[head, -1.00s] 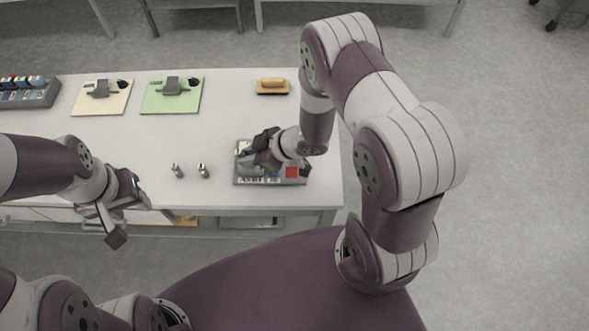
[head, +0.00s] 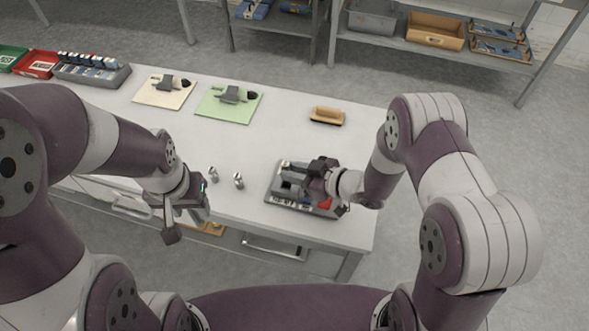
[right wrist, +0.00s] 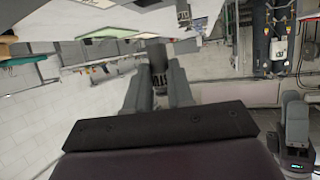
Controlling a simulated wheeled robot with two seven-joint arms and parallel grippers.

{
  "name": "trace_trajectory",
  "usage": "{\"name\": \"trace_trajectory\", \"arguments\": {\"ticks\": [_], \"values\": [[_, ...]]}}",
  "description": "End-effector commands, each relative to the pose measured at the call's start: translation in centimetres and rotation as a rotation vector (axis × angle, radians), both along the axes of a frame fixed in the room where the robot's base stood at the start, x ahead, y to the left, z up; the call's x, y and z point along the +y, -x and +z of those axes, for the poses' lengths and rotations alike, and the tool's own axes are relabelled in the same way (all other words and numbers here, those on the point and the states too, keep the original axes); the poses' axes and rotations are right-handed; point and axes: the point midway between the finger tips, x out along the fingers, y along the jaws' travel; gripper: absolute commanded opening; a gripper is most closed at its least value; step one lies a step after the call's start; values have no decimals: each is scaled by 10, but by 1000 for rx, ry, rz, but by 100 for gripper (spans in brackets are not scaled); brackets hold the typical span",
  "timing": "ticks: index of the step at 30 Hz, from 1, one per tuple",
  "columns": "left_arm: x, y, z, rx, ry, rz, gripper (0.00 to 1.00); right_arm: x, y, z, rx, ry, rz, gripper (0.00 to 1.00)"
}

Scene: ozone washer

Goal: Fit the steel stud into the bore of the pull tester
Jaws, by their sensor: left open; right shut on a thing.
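The pull tester (head: 285,199) is a grey device with a red patch, near the right front edge of the white table. My right gripper (head: 312,178) is over it and hides part of it; the bore cannot be made out. In the right wrist view my right gripper's fingers are shut on a dark grey, marked cylinder, seemingly a steel stud (right wrist: 157,60). Two more metal studs, the left one (head: 213,174) and the right one (head: 238,180), stand upright left of the tester. My left gripper (head: 188,214) is open and empty by the front edge.
A brush (head: 327,115) lies behind the tester. A green board (head: 222,108) and a cream board (head: 160,95) with tools lie at the back. A grey rack (head: 105,78) and a red bin (head: 37,66) are far left.

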Motion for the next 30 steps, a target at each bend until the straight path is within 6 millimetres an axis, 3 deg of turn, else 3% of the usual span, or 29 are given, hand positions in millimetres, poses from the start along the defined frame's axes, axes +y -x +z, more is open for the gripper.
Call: {"name": "trace_trajectory", "arguments": {"ticks": [1,7,30], "values": [[0,0,-11,0,0,0,47,0,0,-12,0,0,0,0],[0,0,-25,0,0,0,47,0,0,-30,-1,-1,0,0],[0,0,-23,0,0,0,47,0,0,-31,1,-1,0,0]]}}
